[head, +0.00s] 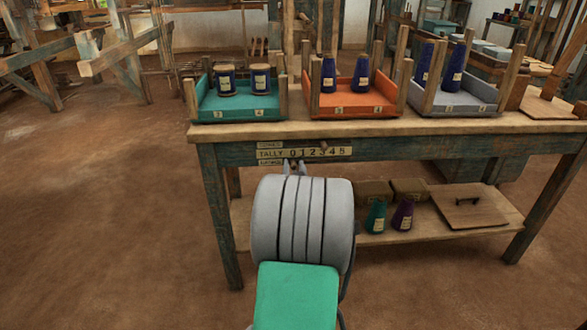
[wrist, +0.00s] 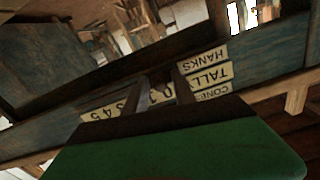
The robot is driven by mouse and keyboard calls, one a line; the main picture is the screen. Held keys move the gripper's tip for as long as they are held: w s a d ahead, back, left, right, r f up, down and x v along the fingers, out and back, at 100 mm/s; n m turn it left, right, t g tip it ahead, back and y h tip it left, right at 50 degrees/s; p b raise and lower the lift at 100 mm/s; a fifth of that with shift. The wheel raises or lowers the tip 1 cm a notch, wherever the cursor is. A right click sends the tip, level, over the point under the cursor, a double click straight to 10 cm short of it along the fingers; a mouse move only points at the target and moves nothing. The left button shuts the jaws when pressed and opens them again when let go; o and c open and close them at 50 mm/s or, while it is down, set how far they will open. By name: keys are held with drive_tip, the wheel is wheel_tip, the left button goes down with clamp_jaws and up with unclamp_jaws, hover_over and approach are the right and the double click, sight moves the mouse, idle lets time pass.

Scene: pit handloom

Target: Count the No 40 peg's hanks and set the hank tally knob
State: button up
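The tally strip (head: 303,152) on the front rail of the wooden bench reads TALLY 0 1 2 3 4 5. A small brown knob (head: 324,146) shows on it, around the 2 and 3; its exact setting is too small to tell. My gripper (head: 294,167) is just below and left of the knob, near the low digits. In the wrist view the two fingers of my gripper (wrist: 162,88) stand apart, nothing seen between them, in front of the upside-down tally strip (wrist: 212,77). A HANKS label (wrist: 202,58) shows there too. I cannot identify the No 40 peg or its hanks.
On the bench top (head: 420,124) stand a teal tray (head: 235,107), an orange tray (head: 352,103) and a grey tray (head: 455,103), with dark blue cones. The lower shelf (head: 440,222) holds cones, boxes and a lidded board. Open floor lies left.

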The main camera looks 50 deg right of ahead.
clamp_jaws()
idle(1.1)
